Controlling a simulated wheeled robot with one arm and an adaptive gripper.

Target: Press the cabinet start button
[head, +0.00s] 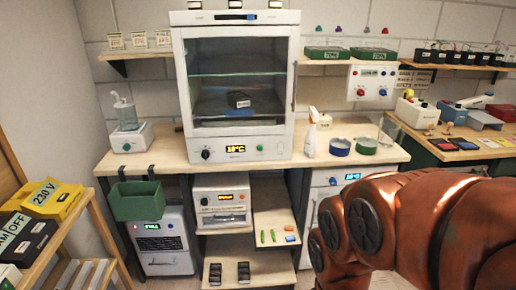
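The white glass-fronted cabinet (238,17) stands on the wooden bench in the middle of the head view. Its lower front strip carries a black knob (205,154), a lit display (236,149) and a small round green button (260,148). I cannot read any label that marks the start button. The cabinet door looks closed, with its handle on the right edge. Inside is a shelf, and a dark box with a blue item sits near the bottom. My orange arm fills the lower right, apart from the cabinet in the picture. My gripper is not in view.
A spray bottle (311,135), a blue dish (339,147) and a green dish (366,146) stand right of the cabinet. A wall panel (371,84) has other buttons. A green bin (137,201) juts out below the bench at left. The bench strip before the cabinet is clear.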

